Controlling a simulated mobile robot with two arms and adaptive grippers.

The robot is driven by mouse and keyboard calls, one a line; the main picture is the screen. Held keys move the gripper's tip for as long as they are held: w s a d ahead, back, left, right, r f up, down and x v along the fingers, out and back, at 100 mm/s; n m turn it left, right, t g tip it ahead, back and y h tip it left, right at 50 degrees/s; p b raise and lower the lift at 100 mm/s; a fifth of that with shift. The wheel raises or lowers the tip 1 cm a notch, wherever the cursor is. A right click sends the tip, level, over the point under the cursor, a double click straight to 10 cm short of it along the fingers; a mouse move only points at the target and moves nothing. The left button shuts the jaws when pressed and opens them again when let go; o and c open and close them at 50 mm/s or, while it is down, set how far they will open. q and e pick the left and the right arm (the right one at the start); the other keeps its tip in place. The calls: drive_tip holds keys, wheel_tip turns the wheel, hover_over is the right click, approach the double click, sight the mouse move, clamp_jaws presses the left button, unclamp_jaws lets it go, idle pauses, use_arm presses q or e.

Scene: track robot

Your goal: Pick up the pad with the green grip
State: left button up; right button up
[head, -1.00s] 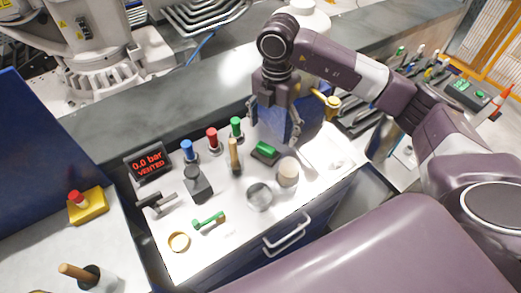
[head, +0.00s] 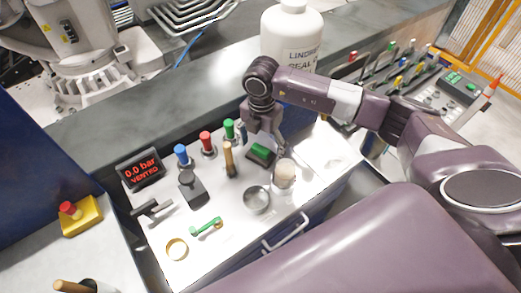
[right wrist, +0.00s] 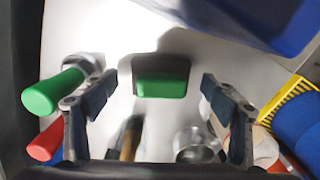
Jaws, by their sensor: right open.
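The pad with the green grip (head: 262,152) sits on the white bench top, near its back edge; its dark base shows under the green grip. In the right wrist view the green grip (right wrist: 161,84) lies between the fingers, with space on both sides. My right gripper (head: 264,141) is open over the pad, one finger on each side of it; the wrist view shows the open fingers (right wrist: 160,86) empty. Whether the fingertips reach down beside the grip, I cannot tell. My left gripper is not in view.
Blue (head: 181,155), red (head: 206,142) and green (head: 229,129) knobs and a wooden handle (head: 228,158) stand left of the pad. A round metal dish (head: 256,200) and a beige-topped cylinder (head: 285,174) stand in front.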

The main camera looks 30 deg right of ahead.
sight(262, 147)
drive_tip(key=shift+f, duration=0.15)
drive_tip(key=shift+s, duration=0.1)
drive_tip(key=c, duration=1.3)
drive_tip(key=shift+c, duration=0.2)
drive_tip(key=shift+r, duration=0.5)
wheel_tip(262, 147, up, 19)
drive_tip(key=b, duration=0.3)
